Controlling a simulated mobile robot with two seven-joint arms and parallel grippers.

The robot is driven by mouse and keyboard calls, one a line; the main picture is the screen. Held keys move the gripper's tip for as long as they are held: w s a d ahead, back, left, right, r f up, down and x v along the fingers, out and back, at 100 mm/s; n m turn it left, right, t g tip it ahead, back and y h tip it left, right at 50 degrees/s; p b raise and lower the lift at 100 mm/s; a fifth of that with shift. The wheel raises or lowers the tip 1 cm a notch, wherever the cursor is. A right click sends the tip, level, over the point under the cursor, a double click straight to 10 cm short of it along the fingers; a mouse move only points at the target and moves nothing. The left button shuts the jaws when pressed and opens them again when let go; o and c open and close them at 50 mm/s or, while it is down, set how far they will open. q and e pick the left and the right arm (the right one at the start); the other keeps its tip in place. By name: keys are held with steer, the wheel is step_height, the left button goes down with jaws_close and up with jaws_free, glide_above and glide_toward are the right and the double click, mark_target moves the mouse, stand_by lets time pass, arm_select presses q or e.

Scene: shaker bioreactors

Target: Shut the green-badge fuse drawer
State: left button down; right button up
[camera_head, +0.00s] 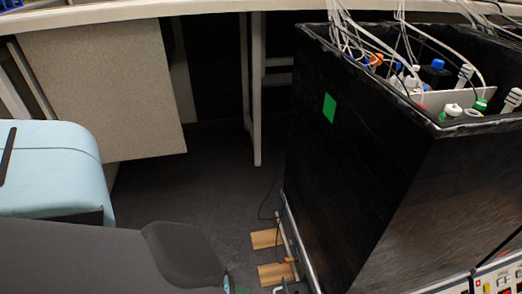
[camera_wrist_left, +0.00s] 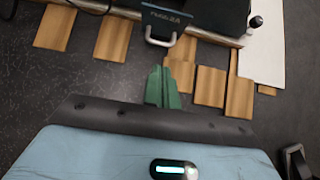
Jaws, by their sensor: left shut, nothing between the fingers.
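The black bioreactor cabinet (camera_head: 350,150) stands at the right in the head view, with a green square badge (camera_head: 329,107) on its side. In the left wrist view a black drawer front (camera_wrist_left: 170,16) with a small printed label shows at the top. It appears to stick out from the cabinet's base, but how far I cannot tell. Its metal handle (camera_wrist_left: 163,38) faces my left gripper. My left gripper (camera_wrist_left: 164,72) has green fingers, shut and empty, pointing at the handle with a small gap in the picture. My right gripper is not in view.
Several wooden blocks (camera_wrist_left: 113,40) lie on the dark floor around the drawer; some show in the head view (camera_head: 268,239). Tubes and coloured caps (camera_head: 438,64) top the cabinet. A panel with buttons (camera_head: 498,280) is at lower right. Open floor (camera_head: 190,190) lies left of the cabinet.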

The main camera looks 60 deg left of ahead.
mark_target(299, 292)
arm_select(q)
steer(key=b+x, duration=0.1)
steer(key=x, duration=0.3)
steer(key=w+r+b+x, duration=0.1)
steer(key=x, duration=0.3)
steer(key=b+x, duration=0.2)
steer(key=x, duration=0.1)
steer(key=shift+w+d+r, duration=0.1)
steer(key=shift+w+d, duration=0.4)
steer(key=shift+w, duration=0.25)
steer(key=w+d, duration=0.1)
steer(key=w, duration=0.1)
steer(key=w+d, duration=0.1)
steer(key=w, duration=0.1)
steer(key=w+d, duration=0.1)
steer(key=w, duration=0.2)
steer(key=shift+w+d+r, duration=0.1)
steer(key=shift+w, duration=0.1)
